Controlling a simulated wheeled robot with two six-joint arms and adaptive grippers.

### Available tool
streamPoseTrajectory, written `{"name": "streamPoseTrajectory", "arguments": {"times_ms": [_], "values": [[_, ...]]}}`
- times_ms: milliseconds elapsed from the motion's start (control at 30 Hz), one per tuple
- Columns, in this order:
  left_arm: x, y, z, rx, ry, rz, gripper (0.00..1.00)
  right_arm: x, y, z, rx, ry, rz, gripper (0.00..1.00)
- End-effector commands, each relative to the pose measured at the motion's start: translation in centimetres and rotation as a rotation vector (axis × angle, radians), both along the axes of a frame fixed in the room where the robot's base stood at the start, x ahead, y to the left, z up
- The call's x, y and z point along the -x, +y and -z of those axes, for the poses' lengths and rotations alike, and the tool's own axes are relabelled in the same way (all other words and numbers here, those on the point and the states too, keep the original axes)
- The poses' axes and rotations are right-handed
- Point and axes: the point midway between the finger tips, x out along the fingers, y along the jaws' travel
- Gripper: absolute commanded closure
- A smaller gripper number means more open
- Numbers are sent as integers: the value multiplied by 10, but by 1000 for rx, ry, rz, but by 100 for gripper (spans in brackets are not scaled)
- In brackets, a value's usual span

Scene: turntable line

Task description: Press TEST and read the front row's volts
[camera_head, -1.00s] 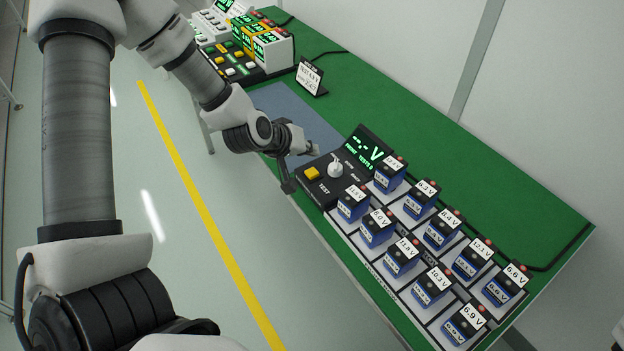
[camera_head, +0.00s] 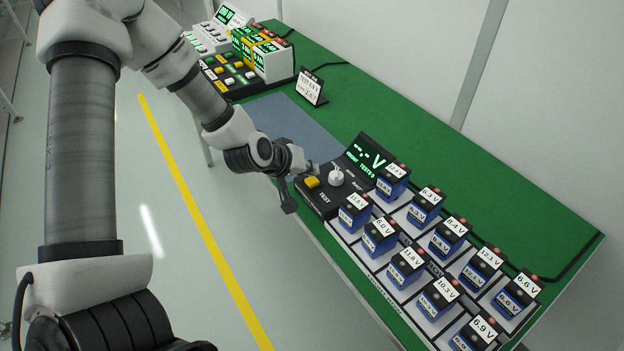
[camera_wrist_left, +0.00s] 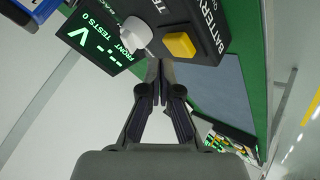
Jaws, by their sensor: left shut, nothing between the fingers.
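The black tester box (camera_head: 317,205) stands on the green bench, with the yellow TEST button (camera_head: 311,182) and a white knob (camera_head: 337,177) on top. Its tilted display (camera_head: 366,156) shows green dashes and V; in the left wrist view the display (camera_wrist_left: 92,38) also reads FRONT TESTS 0. My left gripper (camera_head: 312,168) is shut and empty, beside the yellow button and behind it. In the left wrist view its closed fingertips (camera_wrist_left: 155,65) are just off the button (camera_wrist_left: 180,45), apart from it in the picture. My right gripper is not in view.
Two rows of blue batteries with volt labels, front row (camera_head: 380,232) and back row (camera_head: 425,205), stand in white trays right of the tester. A blue-grey mat (camera_head: 300,125), a small sign (camera_head: 311,86) and another button panel (camera_head: 240,75) lie farther left.

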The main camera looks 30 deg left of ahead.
Motion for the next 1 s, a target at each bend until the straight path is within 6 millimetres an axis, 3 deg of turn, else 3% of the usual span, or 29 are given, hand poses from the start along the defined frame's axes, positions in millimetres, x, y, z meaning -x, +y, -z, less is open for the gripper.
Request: {"name": "streamPoseTrajectory", "arguments": {"times_ms": [1000], "values": [[0, 0, 8, 0, 0, 0, 100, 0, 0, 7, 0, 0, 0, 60]]}}
